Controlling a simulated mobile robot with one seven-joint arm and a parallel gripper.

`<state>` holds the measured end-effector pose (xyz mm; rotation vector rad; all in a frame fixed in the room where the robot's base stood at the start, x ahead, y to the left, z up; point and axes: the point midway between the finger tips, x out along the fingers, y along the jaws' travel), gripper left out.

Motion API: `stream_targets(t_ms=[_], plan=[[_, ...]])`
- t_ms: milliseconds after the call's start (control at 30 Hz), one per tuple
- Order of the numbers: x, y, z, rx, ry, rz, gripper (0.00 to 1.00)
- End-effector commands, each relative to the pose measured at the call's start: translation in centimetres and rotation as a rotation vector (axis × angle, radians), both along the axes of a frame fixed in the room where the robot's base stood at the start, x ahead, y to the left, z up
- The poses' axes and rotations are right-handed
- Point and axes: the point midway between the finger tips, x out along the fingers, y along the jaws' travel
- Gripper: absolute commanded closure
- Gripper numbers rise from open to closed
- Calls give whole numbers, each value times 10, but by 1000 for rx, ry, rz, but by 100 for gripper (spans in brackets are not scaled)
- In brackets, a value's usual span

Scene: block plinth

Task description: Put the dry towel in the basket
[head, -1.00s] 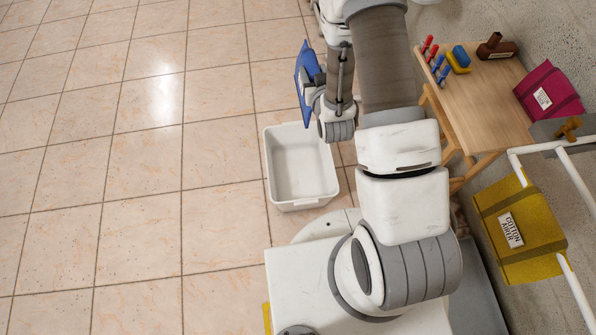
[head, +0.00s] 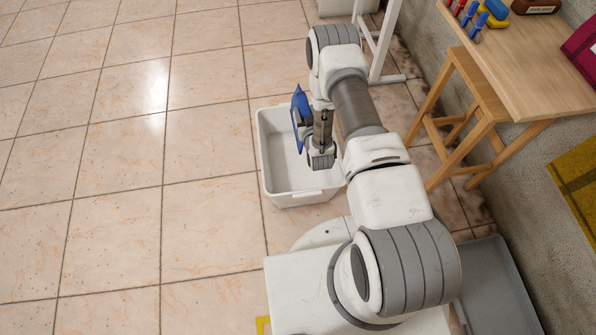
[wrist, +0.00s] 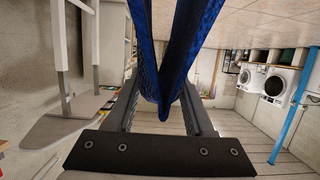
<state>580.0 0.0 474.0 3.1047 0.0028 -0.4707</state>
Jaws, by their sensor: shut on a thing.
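A blue towel (head: 298,125) hangs folded from my gripper (head: 306,117). In the wrist view, the towel (wrist: 172,45) runs down between the two dark fingers, and my gripper (wrist: 161,100) is shut on it. In the head view, the white basket (head: 292,198) stands on the floor with its open top up. The towel and gripper appear over the basket's back part; their height above it is hard to judge. The visible part of the basket is empty. My wrist and forearm hide its right back side.
A wooden table (head: 515,55) stands at the right with coloured pegs and blocks on it. A white rack (head: 384,45) stands behind my arm. The tiled floor at left is clear.

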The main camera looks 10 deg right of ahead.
Motion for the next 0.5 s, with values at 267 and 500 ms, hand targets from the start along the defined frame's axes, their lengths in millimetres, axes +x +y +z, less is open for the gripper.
stream_targets(t_ms=[267,500], plan=[[0,0,-41,2,-2,-2,100],[0,0,-59,1,-1,-3,100]])
